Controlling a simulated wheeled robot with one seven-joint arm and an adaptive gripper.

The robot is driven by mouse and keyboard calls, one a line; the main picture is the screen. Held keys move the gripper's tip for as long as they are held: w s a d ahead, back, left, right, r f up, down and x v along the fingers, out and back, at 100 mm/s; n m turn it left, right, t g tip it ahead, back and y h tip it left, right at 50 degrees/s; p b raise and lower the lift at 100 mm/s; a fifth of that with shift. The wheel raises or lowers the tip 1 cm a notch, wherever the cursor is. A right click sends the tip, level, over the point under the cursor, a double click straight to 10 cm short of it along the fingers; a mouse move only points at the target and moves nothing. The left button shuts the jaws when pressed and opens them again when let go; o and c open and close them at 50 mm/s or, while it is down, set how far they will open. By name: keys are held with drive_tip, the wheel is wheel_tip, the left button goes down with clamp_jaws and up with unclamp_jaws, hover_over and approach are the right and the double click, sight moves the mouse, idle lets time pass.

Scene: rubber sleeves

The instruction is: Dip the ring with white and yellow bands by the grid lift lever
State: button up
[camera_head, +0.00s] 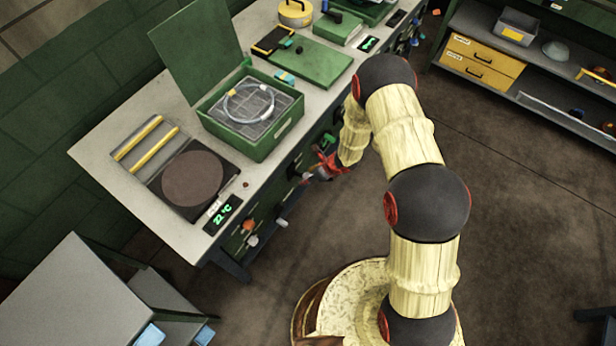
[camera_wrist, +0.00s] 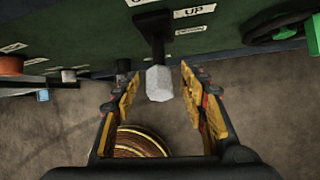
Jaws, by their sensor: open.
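The ring (camera_head: 249,103), a pale loop with white and yellow bands, lies on the wire grid (camera_head: 262,128) inside the open green box (camera_head: 240,142) on the bench. My gripper (camera_wrist: 157,95) is open in front of the green bench front. A dark lever with a pale grey faceted knob (camera_wrist: 158,83) sits between its open fingers, with clearance on both sides. A label reading "UP" (camera_wrist: 194,11) is beside the lever. In the head view my gripper (camera_head: 325,168) shows red and small by the bench front; I cannot make out the lever there.
A round brown plate (camera_head: 192,178) and a display (camera_head: 223,214) are on the bench's near end.

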drive_tip(key=v, duration=1.1)
idle(0.5)
drive_tip(key=s+a+r+n+g+y, duration=0.2)
drive_tip(key=s+a+r+n+g, duration=0.15)
drive_tip(key=s+r+n, duration=0.95)
drive_tip(key=s+d+r+n+t+h+b, duration=0.1)
drive_tip(key=s+d+r+n+t+h, duration=0.1)
drive_tip(key=r, duration=0.7)
drive_tip(key=s+d+r+n+t+h+b, duration=0.2)
drive_tip(key=s+d+r+n, duration=0.3)
drive_tip(key=r, duration=0.5)
drive_tip(key=s+d+r+n+t+h+b, duration=0.1)
drive_tip(key=s+d+r+n+t+h, duration=0.1)
drive_tip(key=d+r+n, duration=0.5)
wheel_tip(320, 180, up, 2)
drive_tip(key=shift+s+r+h+b, duration=0.2)
drive_tip(key=shift+s+h+b, duration=0.25)
drive_tip(key=shift+s, duration=0.55)
